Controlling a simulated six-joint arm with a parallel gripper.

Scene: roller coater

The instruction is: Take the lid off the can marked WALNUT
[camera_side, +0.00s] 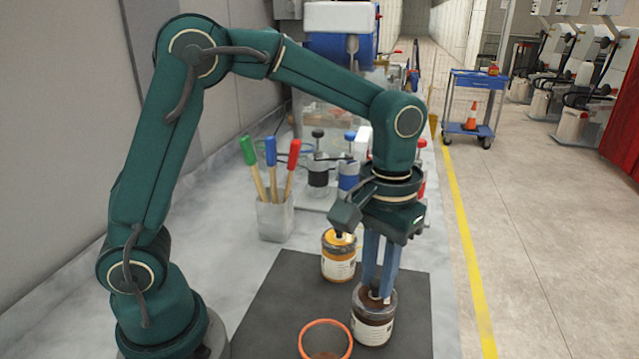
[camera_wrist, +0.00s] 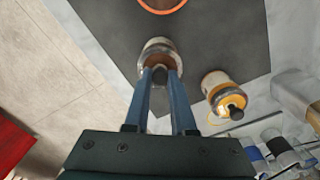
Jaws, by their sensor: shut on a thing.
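A glass-like can with brown contents and a white label (camera_side: 372,328) stands on the dark mat; it also shows in the wrist view (camera_wrist: 157,46). The label's words are too small to read. My gripper (camera_side: 379,298) points straight down over this can, its blue fingers at the top. In the wrist view the fingertips (camera_wrist: 160,73) are shut on the dark knob of the brown can's lid. I cannot tell whether the lid sits on the rim or slightly above it. A second can, with an amber lid (camera_side: 338,258), stands behind to the left, its knob free.
An orange-rimmed round ring or dish (camera_side: 325,341) lies on the dark mat (camera_side: 283,287) at the front. A pot of colored-handled tools (camera_side: 275,217) stands at the back left. The mat right of the brown can is clear.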

